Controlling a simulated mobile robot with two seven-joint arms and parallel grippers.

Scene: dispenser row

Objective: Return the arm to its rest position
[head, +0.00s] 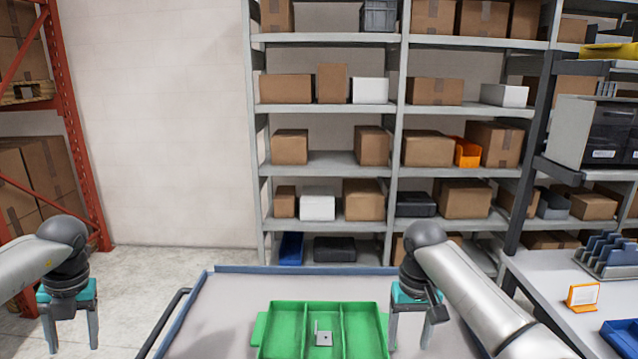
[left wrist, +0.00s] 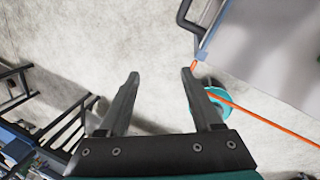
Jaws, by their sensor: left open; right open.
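My left gripper (head: 72,335) is at the lower left of the head view, over bare floor and apart from the cart. It is open and empty, its fingers pointing down. The left wrist view shows its two fingers (left wrist: 160,85) spread with only floor between them. My right gripper (head: 408,335) is open over the cart, just right of the green tray (head: 262,330), its fingers pointing down. I cannot tell if it touches the tray. The tray has several compartments, and a small grey metal part (head: 323,338) lies in the middle one.
The grey cart top (head: 220,310) with its dark handle (head: 165,318) lies between my grippers. A white table (head: 545,275) with an orange-framed card (head: 582,296), a blue bin (head: 620,338) and a grey rack (head: 608,255) stands at right. Shelves with boxes (head: 330,110) stand behind. Floor at left is clear.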

